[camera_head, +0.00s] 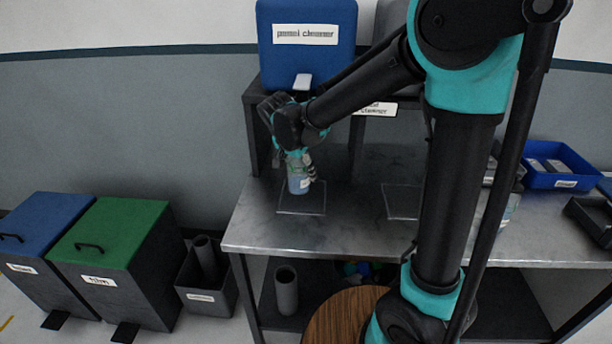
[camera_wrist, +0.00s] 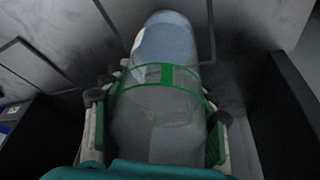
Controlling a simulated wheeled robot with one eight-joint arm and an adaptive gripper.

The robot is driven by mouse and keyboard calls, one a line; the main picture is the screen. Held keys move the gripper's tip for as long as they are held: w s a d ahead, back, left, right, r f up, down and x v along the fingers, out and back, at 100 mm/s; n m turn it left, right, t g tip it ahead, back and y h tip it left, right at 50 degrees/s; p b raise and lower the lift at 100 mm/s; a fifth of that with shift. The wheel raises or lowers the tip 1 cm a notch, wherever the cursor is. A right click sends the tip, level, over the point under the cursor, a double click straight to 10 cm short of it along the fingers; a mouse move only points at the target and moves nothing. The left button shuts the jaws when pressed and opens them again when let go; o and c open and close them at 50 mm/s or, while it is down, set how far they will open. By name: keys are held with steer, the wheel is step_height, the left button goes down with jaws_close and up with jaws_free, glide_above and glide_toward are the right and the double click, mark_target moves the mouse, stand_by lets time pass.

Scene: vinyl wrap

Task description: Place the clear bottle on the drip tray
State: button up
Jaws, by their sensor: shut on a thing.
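The clear bottle (camera_head: 299,184) is in my gripper (camera_head: 300,172), over a drip tray (camera_head: 302,210) near the left end of the metal table. Its lower part looks pale blue, and a small label shows on it. In the wrist view, the translucent bottle (camera_wrist: 165,45) lies between the green-padded fingers of my gripper (camera_wrist: 163,115), which are shut on it. I cannot tell whether the bottle's base touches the tray. A second flat tray outline (camera_head: 402,202) lies to the right, partly behind my arm.
A blue panel cleaner container (camera_head: 307,50) stands on the dark shelf (camera_head: 252,130) behind my gripper. A blue bin (camera_head: 560,165) sits at the table's right. The metal tabletop (camera_head: 340,235) is clear in front. Blue and green lidded bins (camera_head: 112,230) stand on the floor at left.

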mark_target(306, 175)
steer(key=shift+w+d+x, duration=0.1)
steer(key=shift+w+x, duration=0.1)
steer(key=shift+x, duration=0.85)
steer(key=shift+w+d+x, duration=0.15)
steer(key=shift+x, duration=0.85)
steer(key=o, duration=1.2)
steer(key=v, duration=1.2)
steer(key=shift+s+r, duration=0.1)
steer(key=shift+r, duration=0.05)
